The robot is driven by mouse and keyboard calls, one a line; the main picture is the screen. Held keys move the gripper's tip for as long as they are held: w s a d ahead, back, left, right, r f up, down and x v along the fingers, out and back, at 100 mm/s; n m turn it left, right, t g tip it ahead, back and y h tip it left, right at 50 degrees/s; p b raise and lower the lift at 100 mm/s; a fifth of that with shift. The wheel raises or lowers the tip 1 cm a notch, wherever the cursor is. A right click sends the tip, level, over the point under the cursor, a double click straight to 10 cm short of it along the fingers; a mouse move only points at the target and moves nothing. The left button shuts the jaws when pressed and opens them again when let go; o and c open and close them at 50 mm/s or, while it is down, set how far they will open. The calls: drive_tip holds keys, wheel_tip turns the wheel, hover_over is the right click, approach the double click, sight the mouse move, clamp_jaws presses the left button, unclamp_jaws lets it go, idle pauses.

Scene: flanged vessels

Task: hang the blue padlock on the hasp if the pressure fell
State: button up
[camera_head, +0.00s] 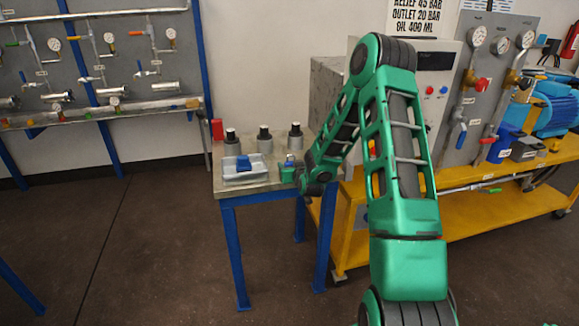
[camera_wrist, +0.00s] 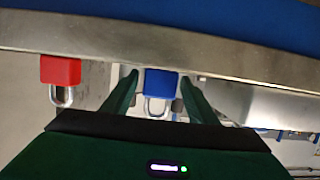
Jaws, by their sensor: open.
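The blue padlock (camera_wrist: 160,82) lies between the two fingers of my gripper (camera_wrist: 160,76) in the wrist view, its shackle toward the bottom of the picture. The fingers are spread on either side of it; I cannot tell whether either touches it. A red padlock (camera_wrist: 60,70) is to the left, outside the fingers. In the head view my gripper (camera_head: 289,172) is low at the right end of the small table (camera_head: 262,183), with a small blue patch beside it. I cannot make out the hasp. The panel gauges (camera_head: 478,36) are too small to read.
A grey tray (camera_head: 230,178) with a blue item (camera_head: 243,162) sits on the table. Several dark-topped grey cylinders (camera_head: 265,141) stand behind it, with a red item (camera_head: 217,129) at the back left. A yellow cart (camera_head: 470,215) stands right. The floor in front is clear.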

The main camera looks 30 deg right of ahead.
drive_tip(key=c, duration=1)
drive_tip(key=shift+r, duration=3)
